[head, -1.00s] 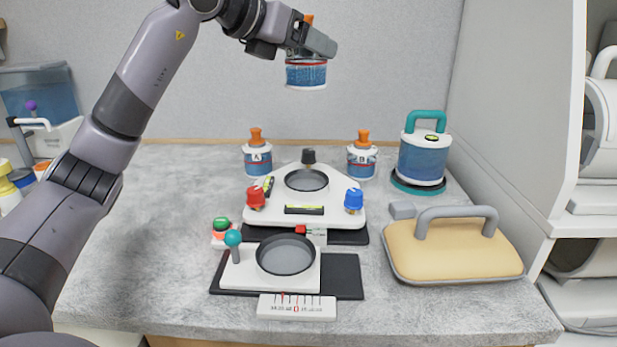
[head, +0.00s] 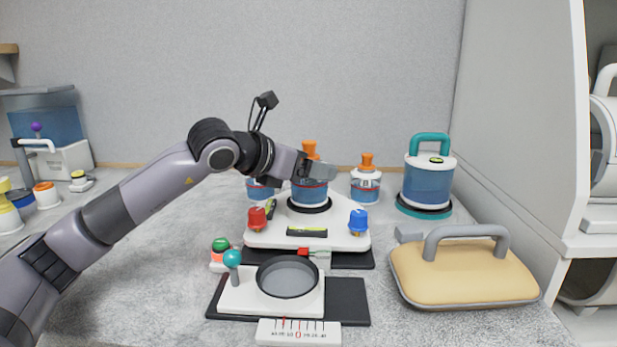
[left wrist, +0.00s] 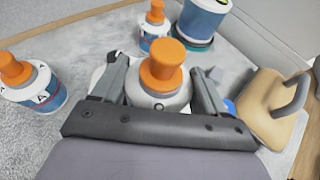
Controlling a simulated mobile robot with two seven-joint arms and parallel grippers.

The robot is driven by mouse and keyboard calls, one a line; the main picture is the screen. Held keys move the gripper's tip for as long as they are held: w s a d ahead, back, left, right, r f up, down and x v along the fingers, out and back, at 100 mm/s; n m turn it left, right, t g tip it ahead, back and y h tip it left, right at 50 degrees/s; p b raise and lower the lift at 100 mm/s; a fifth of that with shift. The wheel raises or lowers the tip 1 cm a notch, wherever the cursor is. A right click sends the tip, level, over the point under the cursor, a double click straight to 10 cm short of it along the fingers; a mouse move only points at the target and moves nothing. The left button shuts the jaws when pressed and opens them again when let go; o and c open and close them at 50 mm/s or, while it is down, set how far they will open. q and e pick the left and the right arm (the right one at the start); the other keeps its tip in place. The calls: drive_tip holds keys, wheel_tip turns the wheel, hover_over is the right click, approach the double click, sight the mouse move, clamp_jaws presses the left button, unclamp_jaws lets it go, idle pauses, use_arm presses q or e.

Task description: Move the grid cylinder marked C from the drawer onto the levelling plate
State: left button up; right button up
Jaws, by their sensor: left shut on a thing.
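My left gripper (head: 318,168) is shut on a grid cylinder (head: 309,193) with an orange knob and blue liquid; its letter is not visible. The cylinder is upright over the dark round seat of the white levelling plate (head: 335,240). It looks at or very near the seat, but I cannot tell whether it touches. In the left wrist view its orange knob (left wrist: 162,66) is between my fingers. The plate has a red knob (head: 256,218), a blue knob (head: 358,221) and a bubble level (head: 306,231). My right gripper is not in view.
Cylinder A (left wrist: 38,98) stands behind left of the plate, partly hidden by my arm in the head view. Another orange-knobbed cylinder (head: 366,186) stands behind right. A teal-handled canister (head: 428,182), a tan handled lid (head: 465,272) and a round-dish stand (head: 240,295) are nearby.

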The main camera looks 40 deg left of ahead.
use_arm(q)
drive_tip(key=shift+f, duration=0.85)
drive_tip(key=shift+r, duration=0.1)
drive_tip(key=shift+f+b, duration=0.35)
drive_tip(key=shift+b, duration=0.1)
drive_tip(key=o, duration=1.3)
drive_tip(key=shift+r, duration=0.1)
